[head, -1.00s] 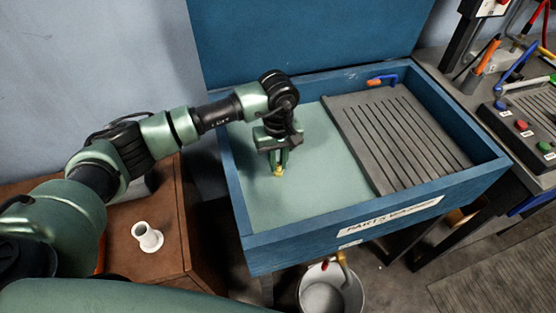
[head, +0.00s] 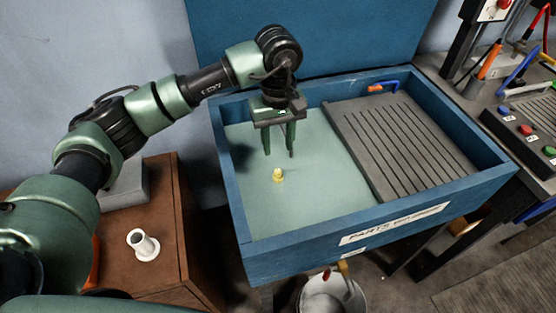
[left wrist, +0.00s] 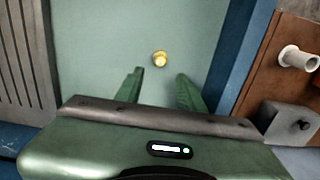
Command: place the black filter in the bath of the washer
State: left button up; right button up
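The washer is a blue open box with a pale green bath (head: 325,185) on its left side. A small brass-yellow piece (head: 278,175) stands on the bath floor; it also shows in the left wrist view (left wrist: 160,58). My left gripper (head: 279,154) is open and empty above the bath, raised clear of the brass piece. In the left wrist view its two fingers (left wrist: 158,88) are spread with nothing between them. I cannot make out a black filter in either view. My right gripper is not in view.
A grey slotted rack (head: 400,145) fills the washer's right side. A brown cabinet (head: 165,215) at left holds a white spool-shaped part (head: 143,244) and a grey box (head: 125,188). A bucket (head: 332,295) stands below. A control panel (head: 520,130) is at right.

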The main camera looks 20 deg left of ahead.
pick_arm(q)
jog(key=shift+r, duration=1.45)
